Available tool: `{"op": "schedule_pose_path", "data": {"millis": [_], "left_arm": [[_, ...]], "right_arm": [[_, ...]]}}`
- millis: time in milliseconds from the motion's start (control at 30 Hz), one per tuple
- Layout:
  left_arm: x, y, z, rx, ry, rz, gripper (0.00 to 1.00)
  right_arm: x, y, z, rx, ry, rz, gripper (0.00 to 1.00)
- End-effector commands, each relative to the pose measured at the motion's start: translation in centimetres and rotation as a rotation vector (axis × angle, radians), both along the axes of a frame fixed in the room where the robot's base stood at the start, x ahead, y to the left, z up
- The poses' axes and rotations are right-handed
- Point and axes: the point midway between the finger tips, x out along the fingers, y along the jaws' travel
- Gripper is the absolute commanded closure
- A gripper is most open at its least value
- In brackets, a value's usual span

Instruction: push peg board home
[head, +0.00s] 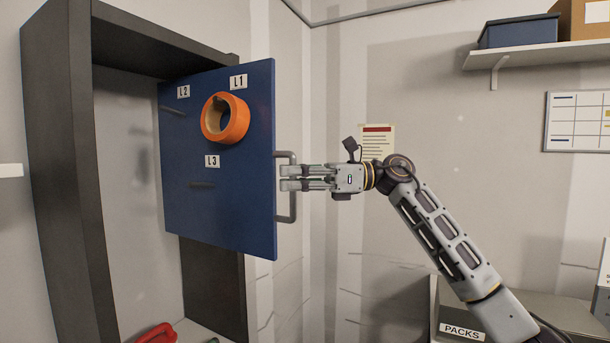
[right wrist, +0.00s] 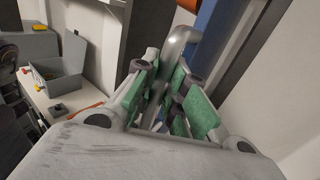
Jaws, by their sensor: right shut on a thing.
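The blue peg board (head: 215,215) stands upright, swung out at an angle in front of the dark cabinet frame (head: 65,150). It carries labels L1, L2 and L3, and an orange ring (head: 241,119) hangs near L1. Pegs by L2 and L3 are bare. A grey bar handle (head: 292,210) is on the board's right edge. My right gripper (head: 284,178) is shut on this handle. In the right wrist view the handle (right wrist: 180,45) passes between the green-padded fingers (right wrist: 165,95). My left gripper is out of view.
A red object (head: 157,333) lies at the bottom, by the cabinet. A bin labelled PACKS (head: 462,331) is at lower right. A wall shelf (head: 540,55) with boxes is upper right. The right wrist view shows an open grey box (right wrist: 60,75) on a white surface.

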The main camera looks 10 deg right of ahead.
Motion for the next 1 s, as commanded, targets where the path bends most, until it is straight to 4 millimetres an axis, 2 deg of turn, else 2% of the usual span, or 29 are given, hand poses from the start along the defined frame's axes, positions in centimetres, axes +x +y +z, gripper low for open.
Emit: {"op": "schedule_pose_path", "data": {"millis": [433, 467, 633, 1000], "left_arm": [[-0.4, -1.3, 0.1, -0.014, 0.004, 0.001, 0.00], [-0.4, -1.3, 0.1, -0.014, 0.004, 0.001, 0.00], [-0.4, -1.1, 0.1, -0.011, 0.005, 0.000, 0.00], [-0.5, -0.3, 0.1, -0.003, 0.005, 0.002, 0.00]], "right_arm": [[0.4, 0.4, 0.2, 0.007, -0.002, -0.004, 1.00], [0.4, 0.4, 0.3, 0.008, -0.003, -0.004, 0.86], [0.4, 0.4, 0.2, 0.006, -0.002, -0.003, 0.65], [0.3, 0.3, 0.1, 0.003, -0.001, -0.001, 0.65]]}}
